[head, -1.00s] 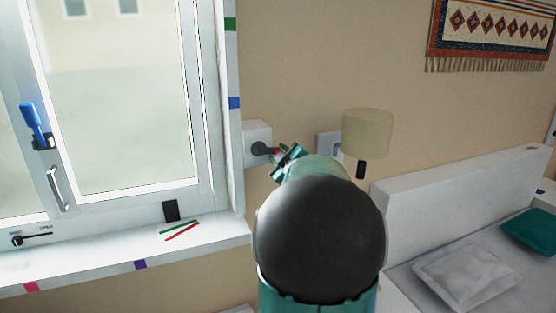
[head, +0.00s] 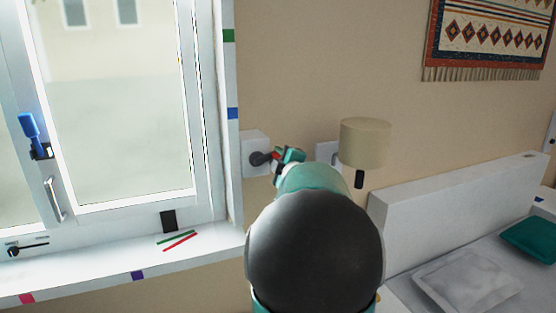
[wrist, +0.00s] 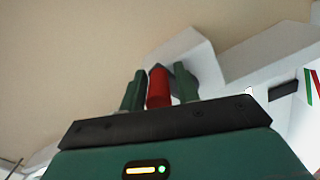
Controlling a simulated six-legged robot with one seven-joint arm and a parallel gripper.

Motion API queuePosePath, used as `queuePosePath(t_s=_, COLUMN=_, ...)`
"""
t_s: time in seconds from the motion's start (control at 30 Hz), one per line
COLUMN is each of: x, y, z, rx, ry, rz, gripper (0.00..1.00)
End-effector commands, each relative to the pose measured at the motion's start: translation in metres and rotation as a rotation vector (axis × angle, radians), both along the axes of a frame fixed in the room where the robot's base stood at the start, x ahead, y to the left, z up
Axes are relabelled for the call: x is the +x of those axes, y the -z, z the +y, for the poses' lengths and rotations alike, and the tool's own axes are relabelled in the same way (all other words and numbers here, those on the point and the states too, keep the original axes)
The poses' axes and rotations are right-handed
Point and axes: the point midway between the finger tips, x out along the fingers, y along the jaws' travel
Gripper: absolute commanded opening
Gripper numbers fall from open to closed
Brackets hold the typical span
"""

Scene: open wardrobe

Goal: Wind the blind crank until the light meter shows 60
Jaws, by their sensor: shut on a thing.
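The blind crank is a white box (head: 254,146) on the wall right of the window, with a dark hub (head: 260,159) and a red knob (head: 276,155). My gripper (head: 280,158) is at the knob, just right of the hub. In the wrist view the red knob (wrist: 158,87) stands between my two green fingers, which are shut on it. A small black upright block (head: 168,221) on the sill may be the light meter; I cannot read any value on it. My arm hides the wall below the crank.
A window fills the left, with a blue handle (head: 29,126) and a small dark lever (head: 28,247). Red (head: 181,241) and green strips lie on the sill. A lamp (head: 365,143) is close to the right of my gripper. A bed headboard (head: 455,185) stands farther right.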

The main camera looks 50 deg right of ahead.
Motion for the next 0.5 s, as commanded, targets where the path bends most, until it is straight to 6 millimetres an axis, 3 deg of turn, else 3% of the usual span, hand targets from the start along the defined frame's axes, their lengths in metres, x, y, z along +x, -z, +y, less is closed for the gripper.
queuePosePath(t_s=0.13, x=0.0005, y=-0.0054, z=0.0012, rx=-0.005, ry=-0.004, rz=-0.01, gripper=0.09)
queuePosePath(t_s=0.17, x=0.0006, y=-0.0054, z=0.0013, rx=-0.004, ry=-0.004, rz=-0.011, gripper=0.33)
queuePosePath(t_s=0.23, x=0.0008, y=-0.0051, z=0.0015, rx=-0.004, ry=-0.004, rz=-0.011, gripper=0.45)
queuePosePath(t_s=0.5, x=0.0009, y=-0.0022, z=0.0013, rx=-0.001, ry=-0.004, rz=-0.005, gripper=0.45)
